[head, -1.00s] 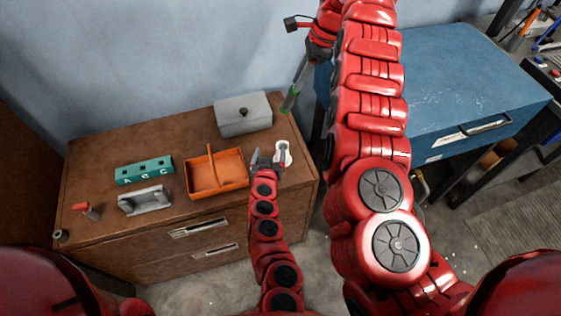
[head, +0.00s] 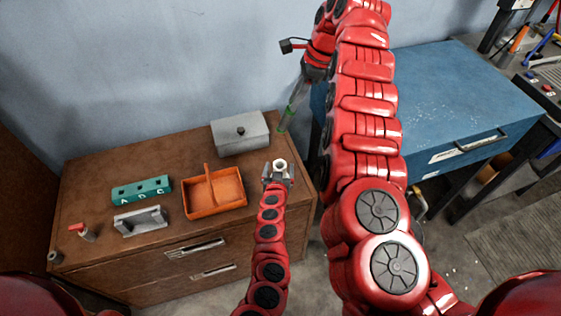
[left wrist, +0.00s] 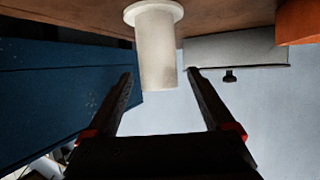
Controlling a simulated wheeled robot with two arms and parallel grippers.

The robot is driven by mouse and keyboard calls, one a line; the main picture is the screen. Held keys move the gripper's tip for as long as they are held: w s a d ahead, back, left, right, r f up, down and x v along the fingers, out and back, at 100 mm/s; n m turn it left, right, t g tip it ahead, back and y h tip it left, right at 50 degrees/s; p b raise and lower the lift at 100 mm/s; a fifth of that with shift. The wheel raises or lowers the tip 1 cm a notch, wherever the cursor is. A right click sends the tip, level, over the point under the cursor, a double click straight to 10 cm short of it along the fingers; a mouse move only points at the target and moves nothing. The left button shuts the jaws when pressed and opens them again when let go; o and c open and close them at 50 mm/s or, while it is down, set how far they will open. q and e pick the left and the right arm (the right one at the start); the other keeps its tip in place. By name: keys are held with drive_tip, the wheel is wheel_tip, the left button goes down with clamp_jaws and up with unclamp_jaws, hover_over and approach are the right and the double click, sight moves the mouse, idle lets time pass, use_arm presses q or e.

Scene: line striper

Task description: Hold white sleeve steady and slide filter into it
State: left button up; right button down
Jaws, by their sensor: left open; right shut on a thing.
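The white sleeve (head: 280,165) stands upright near the right end of the brown cabinet top. In the left wrist view it is a pale cylinder with a wide flange (left wrist: 157,55). My left gripper (head: 278,174) is open with one finger on each side of the sleeve. In the left wrist view the fingertips (left wrist: 159,72) show gaps on both sides of it. My right gripper (head: 300,86) is up behind and to the right, shut on the filter, a slim piece with a green part (head: 286,116) pointing down and slightly left. The filter is apart from the sleeve.
On the brown cabinet (head: 110,245) are a grey lidded box (head: 240,143), an orange divided tray (head: 200,213), a teal block (head: 141,190), a grey bracket (head: 141,228) and a red-handled item (head: 82,233). A blue cabinet (head: 460,95) stands at the right.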

sight(281, 163)
use_arm(q)
drive_tip(key=shift+w+d, duration=0.25)
drive_tip(key=shift+w, duration=0.2)
drive_tip(key=shift+w+a+f, duration=0.15)
drive_tip(key=shift+w+f, duration=0.25)
drive_tip(key=shift+w, duration=0.15)
drive_tip(key=shift+w+d+f, duration=0.2)
drive_tip(key=shift+w+d, duration=0.05)
drive_tip(key=shift+w, duration=0.15)
drive_tip(key=shift+w+a+f, duration=0.1)
drive_tip(key=shift+w+f, duration=0.15)
drive_tip(key=shift+w, duration=0.4)
